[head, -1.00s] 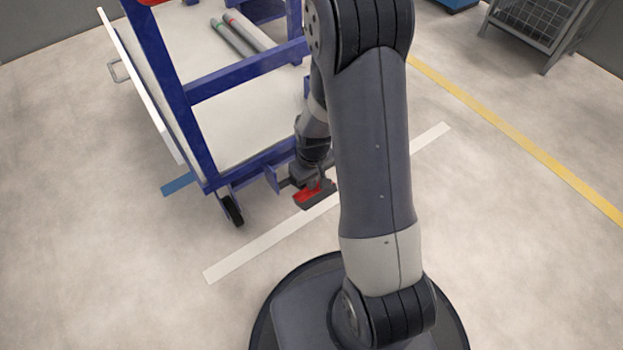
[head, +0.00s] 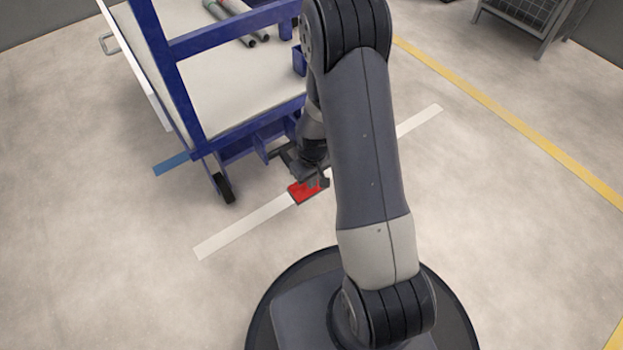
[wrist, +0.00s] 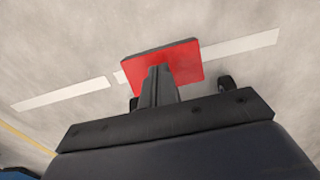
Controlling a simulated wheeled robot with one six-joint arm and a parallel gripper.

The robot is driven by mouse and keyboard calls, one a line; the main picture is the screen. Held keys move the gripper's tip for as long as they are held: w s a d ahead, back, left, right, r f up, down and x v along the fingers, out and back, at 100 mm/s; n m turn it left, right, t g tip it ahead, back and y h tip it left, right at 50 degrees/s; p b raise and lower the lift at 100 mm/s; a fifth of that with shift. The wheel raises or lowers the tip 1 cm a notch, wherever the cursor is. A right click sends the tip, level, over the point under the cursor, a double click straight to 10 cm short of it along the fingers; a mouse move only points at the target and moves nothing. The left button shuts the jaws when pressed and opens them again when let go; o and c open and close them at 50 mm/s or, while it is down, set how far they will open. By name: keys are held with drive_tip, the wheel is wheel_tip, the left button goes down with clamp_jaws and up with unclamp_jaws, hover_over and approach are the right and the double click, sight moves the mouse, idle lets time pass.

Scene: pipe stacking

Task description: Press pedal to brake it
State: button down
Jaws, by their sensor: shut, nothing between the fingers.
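The red pedal (head: 303,191) sticks out low from the near side of the blue-framed cart (head: 180,95), over the white floor line. My gripper (head: 318,183) is right at the pedal, partly over its right side. In the wrist view the red pedal (wrist: 163,65) is a flat red plate with a dark edge, and the shut gripper fingers (wrist: 157,72) overlap its middle with nothing between them. I cannot tell for certain whether the fingertips touch the plate. My arm hides part of the cart's right side.
Several grey pipes (head: 233,25) lie on the cart's white shelf. A black caster (head: 223,188) stands under the cart's near corner. A white line (head: 240,228) and a yellow line (head: 500,121) run across the clear floor. A wire-mesh container (head: 528,14) stands at the back right.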

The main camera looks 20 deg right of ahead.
sight(312, 192)
drive_tip(key=shift+s+f+b, duration=0.15)
drive_tip(key=shift+f+b, duration=0.25)
drive_tip(key=shift+f, duration=0.4)
drive_tip(key=shift+s+f+b, duration=0.1)
drive_tip(key=shift+f+b, duration=0.25)
drive_tip(key=shift+f, duration=0.45)
drive_tip(key=shift+f, duration=0.15)
drive_tip(key=shift+r+p, duration=0.4)
drive_tip(key=shift+r, duration=0.1)
drive_tip(key=r+p, duration=0.2)
drive_tip(key=r, duration=0.1)
drive_tip(key=r+p, duration=0.1)
drive_tip(key=shift+s+d+r, duration=0.15)
drive_tip(key=shift+s+r, duration=0.05)
drive_tip(key=shift+s, duration=0.1)
drive_tip(key=s+d+r+p, duration=0.2)
drive_tip(key=s+r+p, duration=0.1)
drive_tip(key=s+r, duration=0.3)
drive_tip(key=shift+s+d, duration=0.15)
drive_tip(key=shift+s, duration=0.35)
